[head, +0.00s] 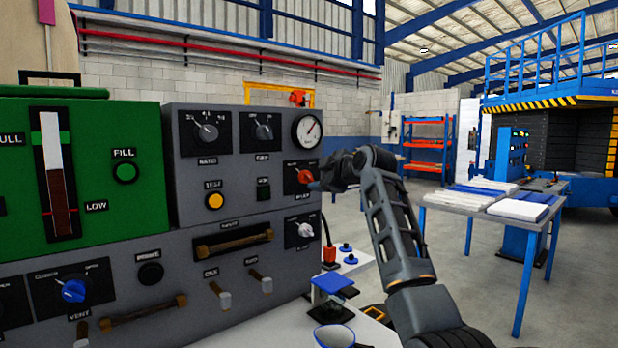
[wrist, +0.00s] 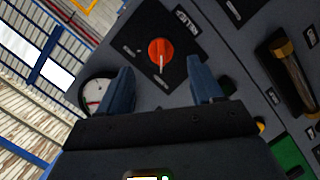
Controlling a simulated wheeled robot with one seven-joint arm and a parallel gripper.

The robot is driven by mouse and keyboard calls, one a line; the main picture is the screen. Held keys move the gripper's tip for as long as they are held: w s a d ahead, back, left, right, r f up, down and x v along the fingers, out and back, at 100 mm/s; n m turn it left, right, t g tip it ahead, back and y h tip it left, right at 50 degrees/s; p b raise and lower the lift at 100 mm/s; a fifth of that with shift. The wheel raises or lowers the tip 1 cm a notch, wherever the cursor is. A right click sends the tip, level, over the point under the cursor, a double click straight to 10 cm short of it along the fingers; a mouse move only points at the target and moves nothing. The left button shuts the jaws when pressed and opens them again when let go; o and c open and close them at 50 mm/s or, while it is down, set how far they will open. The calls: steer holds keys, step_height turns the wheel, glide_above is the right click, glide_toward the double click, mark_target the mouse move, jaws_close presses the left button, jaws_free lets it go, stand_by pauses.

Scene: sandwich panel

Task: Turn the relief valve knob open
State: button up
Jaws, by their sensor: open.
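A red-orange knob (head: 305,176) sits on a black plate at the right of the grey control panel (head: 185,180); its label is too small to read. It also shows in the wrist view (wrist: 160,48), round, with a pale pointer line towards the lower edge of the picture. My gripper (head: 318,184) is just right of the knob in the head view. In the wrist view the gripper (wrist: 162,76) has its two blue fingers spread, with nothing between them. The knob lies beyond the fingertips, roughly centred between them, apparently untouched.
A round gauge (head: 307,131) is above the knob and a white knob (head: 305,229) below it. A yellow button (head: 215,201) and a handle (head: 233,243) are to the left. A table (head: 490,206) stands at the right, with open floor before it.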

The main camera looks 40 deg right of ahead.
mark_target(310, 177)
steer(key=shift+x, duration=2.85)
steer(key=shift+c, duration=0.5)
steer(key=c, duration=1)
steer(key=shift+o, duration=0.2)
